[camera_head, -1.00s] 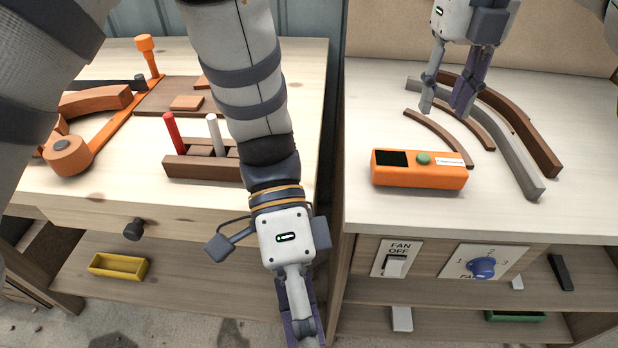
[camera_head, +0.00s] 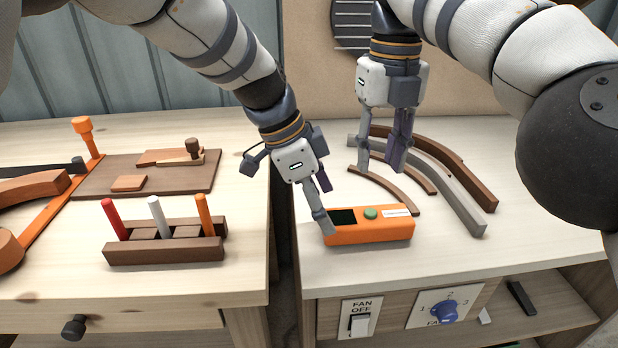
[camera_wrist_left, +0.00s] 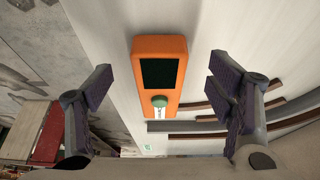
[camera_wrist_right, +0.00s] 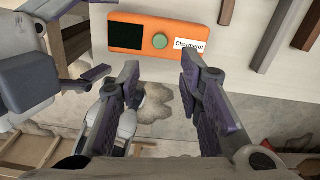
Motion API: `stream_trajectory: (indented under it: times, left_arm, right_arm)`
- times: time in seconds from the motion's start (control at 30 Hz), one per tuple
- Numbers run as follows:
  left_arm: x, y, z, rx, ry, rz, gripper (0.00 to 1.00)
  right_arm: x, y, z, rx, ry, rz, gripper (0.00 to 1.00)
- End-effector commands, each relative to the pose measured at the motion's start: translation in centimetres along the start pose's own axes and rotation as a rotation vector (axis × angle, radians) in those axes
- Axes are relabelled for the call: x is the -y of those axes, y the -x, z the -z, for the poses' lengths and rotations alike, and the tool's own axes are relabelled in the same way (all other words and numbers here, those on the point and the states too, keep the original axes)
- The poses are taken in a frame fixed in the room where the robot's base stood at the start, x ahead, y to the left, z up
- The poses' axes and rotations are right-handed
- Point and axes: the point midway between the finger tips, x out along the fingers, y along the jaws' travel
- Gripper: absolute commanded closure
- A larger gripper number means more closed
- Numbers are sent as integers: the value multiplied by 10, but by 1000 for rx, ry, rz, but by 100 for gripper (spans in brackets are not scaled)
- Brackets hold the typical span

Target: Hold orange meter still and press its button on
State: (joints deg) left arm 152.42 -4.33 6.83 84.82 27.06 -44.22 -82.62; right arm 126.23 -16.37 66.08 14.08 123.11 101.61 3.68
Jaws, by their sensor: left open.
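The orange meter (camera_head: 375,237) lies flat near the front of the right-hand table, with a dark blank screen, a green button (camera_head: 370,213) and a white label. My left gripper (camera_head: 322,198) is open at the meter's left, screen end, with a finger at the near side. The left wrist view shows the meter (camera_wrist_left: 137,62) between its spread fingers (camera_wrist_left: 162,105), with gaps on both sides. My right gripper (camera_head: 383,160) is open and empty above and behind the meter. The right wrist view shows the meter (camera_wrist_right: 190,30) and button (camera_wrist_right: 160,41) beyond its fingers (camera_wrist_right: 160,75).
Curved strips of brown and grey (camera_head: 455,200) lie behind and right of the meter. A fan switch (camera_head: 360,318) and a blue knob (camera_head: 444,311) are on the front below. The left table holds a brown block with coloured pegs (camera_head: 165,250). A gap separates the tables.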

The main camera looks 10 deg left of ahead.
Motion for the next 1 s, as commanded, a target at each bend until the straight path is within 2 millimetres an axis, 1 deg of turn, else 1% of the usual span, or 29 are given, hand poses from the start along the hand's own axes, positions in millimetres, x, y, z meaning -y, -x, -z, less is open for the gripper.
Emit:
stream_trajectory:
  times: [0.03,0.1,0.23,0.37,0.57,0.6,0.67,0.7,0.77,0.8,0.87,0.9,0.97,1.0]
  left_arm:
    - [-1,-12,-1,3,-1,-3,25]
    - [-1,-26,-1,3,0,-2,25]
    - [0,-44,0,1,0,-1,25]
    - [-1,-51,0,1,-1,-1,25]
    - [-1,-52,0,0,-1,-1,25]
    - [-1,-52,0,0,-1,-1,27]
    - [-1,-52,0,0,-1,-1,41]
    - [-1,-52,0,0,-1,-1,50]
    - [-1,-52,0,0,-1,-1,64]
    - [-1,-52,0,0,-1,-1,73]
    - [-1,-52,0,0,-1,-1,86]
    - [-1,-52,0,0,-1,-1,88]
    - [-1,-52,0,0,-1,-1,88]
    - [-1,-52,0,0,0,-1,88]
  right_arm:
    - [0,0,0,0,0,0,67]
    - [0,0,0,0,0,0,67]
    - [0,0,0,0,0,0,67]
    - [0,0,0,1,0,0,67]
    - [0,0,0,1,0,0,67]
    - [0,0,0,1,0,0,67]
    - [0,0,0,1,0,0,67]
    - [0,0,0,1,0,0,67]
    - [0,0,0,0,0,0,67]
    - [0,0,0,0,0,0,67]
    - [0,0,0,0,0,0,67]
    - [0,0,0,0,0,0,69]
    - [0,0,0,0,0,0,83]
    - [0,0,0,0,0,0,92]
